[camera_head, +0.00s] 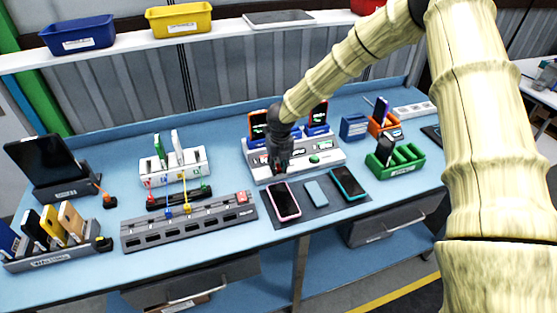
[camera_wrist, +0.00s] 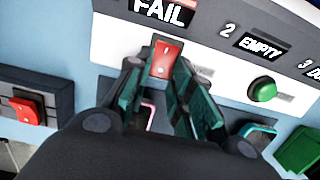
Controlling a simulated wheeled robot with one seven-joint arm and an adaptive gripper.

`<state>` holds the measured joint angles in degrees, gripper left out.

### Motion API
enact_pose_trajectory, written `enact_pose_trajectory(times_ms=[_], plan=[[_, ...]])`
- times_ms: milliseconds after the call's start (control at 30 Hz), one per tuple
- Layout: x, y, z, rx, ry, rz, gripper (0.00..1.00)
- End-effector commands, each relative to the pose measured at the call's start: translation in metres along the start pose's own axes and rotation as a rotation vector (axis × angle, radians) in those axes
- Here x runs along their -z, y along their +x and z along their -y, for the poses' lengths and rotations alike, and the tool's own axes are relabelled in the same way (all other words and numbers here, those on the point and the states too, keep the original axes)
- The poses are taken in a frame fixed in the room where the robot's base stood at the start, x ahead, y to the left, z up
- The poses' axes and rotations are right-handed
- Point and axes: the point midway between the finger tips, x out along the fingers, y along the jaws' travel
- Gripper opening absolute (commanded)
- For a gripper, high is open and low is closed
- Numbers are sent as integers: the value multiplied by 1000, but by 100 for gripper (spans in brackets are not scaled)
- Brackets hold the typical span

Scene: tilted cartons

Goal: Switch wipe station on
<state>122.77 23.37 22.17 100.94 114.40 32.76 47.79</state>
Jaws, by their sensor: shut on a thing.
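The wipe station (camera_head: 255,168) is a white and grey console at the middle of the bench, with phones standing in docks on top. Its front panel in the wrist view (camera_wrist: 205,32) carries a "FAIL" display (camera_wrist: 165,10), an "EMPTY" display (camera_wrist: 260,45) and a round green button (camera_wrist: 262,89). A red rocker switch (camera_wrist: 163,58) marked "I" sits below "FAIL". My gripper (camera_head: 279,168) is down at the panel's left part. In the wrist view its fingertips (camera_wrist: 158,70) are on both sides of the red switch, closed on it. The switch's lower end is partly hidden.
A grey charging strip (camera_head: 190,227) with its own red switch (camera_head: 242,196) lies at left. Phones lie on a dark mat (camera_head: 313,208) in front of the station. A green rack (camera_head: 402,160) stands at right. Bins line the back shelf (camera_head: 120,51).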

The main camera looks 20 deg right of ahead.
Motion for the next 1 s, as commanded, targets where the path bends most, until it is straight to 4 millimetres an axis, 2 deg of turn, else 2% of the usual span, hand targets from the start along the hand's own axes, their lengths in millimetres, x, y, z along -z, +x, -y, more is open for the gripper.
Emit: enact_pose_trajectory(times_ms=[33, 400, 767, 800, 900, 1000], plan=[[-4, -6, -1, -4, 2, -9, 0], [-7, -5, 0, -4, 2, -105, 0], [-6, -4, 0, -4, 1, -114, 0], [-6, -4, 0, -4, 1, -114, 25], [-6, -4, 0, -4, 1, -115, 43], [-5, -3, 0, -3, 1, -116, 45]])
